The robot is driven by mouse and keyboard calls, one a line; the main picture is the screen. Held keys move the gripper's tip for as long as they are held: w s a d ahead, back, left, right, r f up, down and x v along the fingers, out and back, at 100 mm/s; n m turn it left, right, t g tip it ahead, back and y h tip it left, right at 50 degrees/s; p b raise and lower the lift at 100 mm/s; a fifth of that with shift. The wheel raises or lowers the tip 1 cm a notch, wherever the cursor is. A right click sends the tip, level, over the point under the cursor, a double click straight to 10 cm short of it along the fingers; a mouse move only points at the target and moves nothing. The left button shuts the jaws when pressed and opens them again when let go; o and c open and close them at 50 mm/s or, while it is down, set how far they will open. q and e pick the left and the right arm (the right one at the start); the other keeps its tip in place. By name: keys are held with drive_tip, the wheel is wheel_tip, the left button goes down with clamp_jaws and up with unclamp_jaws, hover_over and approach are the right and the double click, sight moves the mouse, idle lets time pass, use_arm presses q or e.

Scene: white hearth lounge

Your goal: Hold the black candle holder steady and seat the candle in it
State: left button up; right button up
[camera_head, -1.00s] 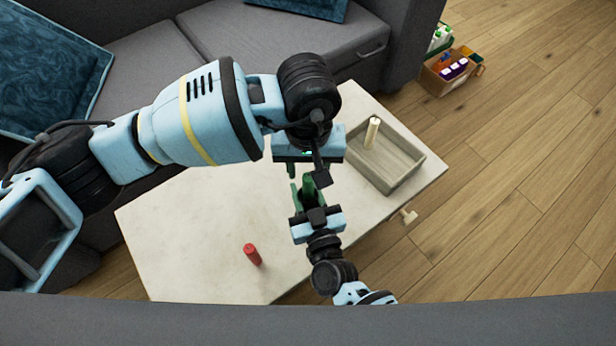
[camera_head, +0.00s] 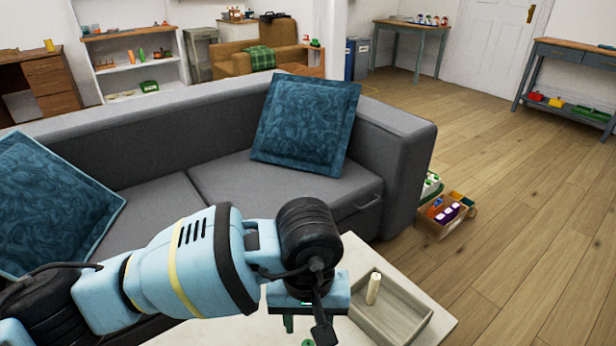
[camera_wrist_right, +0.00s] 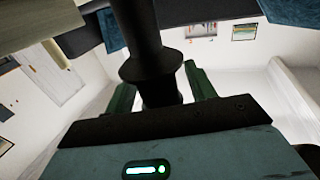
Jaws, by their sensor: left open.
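A black candle holder (camera_wrist_right: 146,60) fills the middle of the right wrist view, its stem between the green fingers of my right gripper (camera_wrist_right: 162,88), which look closed on it. Its far end is cut off by the frame. My right gripper is out of the head view. My left gripper (camera_head: 303,326) is open, pointing down over the table to the left of the tray, apart from the candle. Its fingertips are partly hidden at the bottom edge.
The pale table (camera_head: 358,247) is mostly below the frame. A grey sofa (camera_head: 235,185) with blue cushions (camera_head: 306,122) stands behind it. A wooden crate (camera_head: 445,218) of coloured items is on the floor beside the sofa.

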drive_tip(key=v, duration=1.2)
